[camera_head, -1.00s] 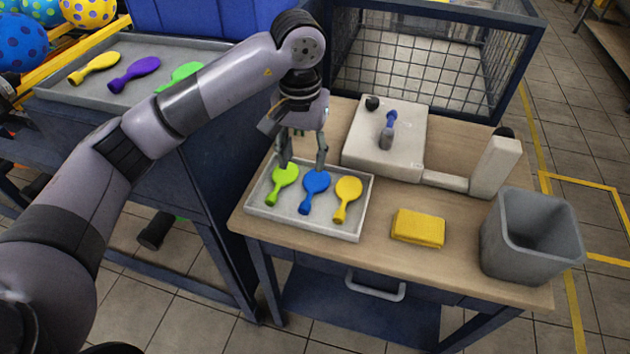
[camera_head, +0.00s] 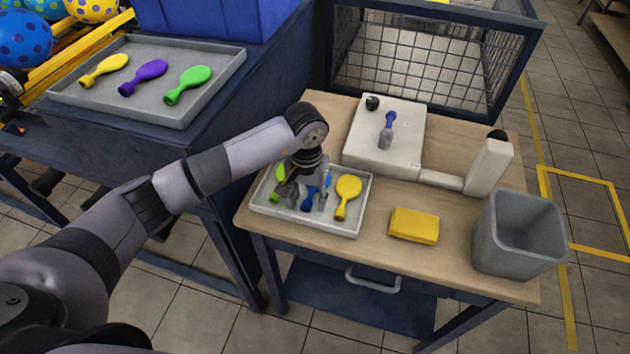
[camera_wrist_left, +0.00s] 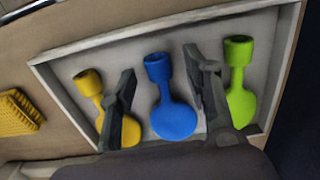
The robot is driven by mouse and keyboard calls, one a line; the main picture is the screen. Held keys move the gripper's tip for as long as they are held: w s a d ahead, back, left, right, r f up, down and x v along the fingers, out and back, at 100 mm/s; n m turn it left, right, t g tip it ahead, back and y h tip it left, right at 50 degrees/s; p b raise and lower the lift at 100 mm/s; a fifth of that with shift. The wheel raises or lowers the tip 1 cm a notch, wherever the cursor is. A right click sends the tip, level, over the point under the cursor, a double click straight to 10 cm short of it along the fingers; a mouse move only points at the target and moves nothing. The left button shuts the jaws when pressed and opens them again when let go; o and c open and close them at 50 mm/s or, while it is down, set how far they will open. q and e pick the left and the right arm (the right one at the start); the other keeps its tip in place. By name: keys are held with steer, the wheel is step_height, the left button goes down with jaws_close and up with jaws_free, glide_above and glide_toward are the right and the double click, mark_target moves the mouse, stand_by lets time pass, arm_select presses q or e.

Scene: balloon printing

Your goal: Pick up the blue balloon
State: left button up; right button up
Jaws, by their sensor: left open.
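The blue balloon (camera_head: 309,199) lies in the grey tray (camera_head: 300,227) on the wooden table, between a lime green balloon (camera_head: 277,184) and a yellow balloon (camera_head: 347,197). My left gripper (camera_head: 303,203) is low over the tray and hides part of the blue and green balloons in the head view. In the left wrist view, the blue balloon (camera_wrist_left: 171,112) lies between the two open fingers of my left gripper (camera_wrist_left: 163,115), apart from both. One finger covers part of the yellow balloon (camera_wrist_left: 90,86); the other is beside the lime green balloon (camera_wrist_left: 239,85). My right gripper is not seen.
A white device (camera_head: 386,150) with a blue-topped piece is behind. A second tray (camera_head: 150,110) with yellow, purple and green balloons is at the left.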

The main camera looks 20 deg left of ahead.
arm_select(q)
steer(key=shift+f, duration=0.1)
steer(key=c, duration=0.8)
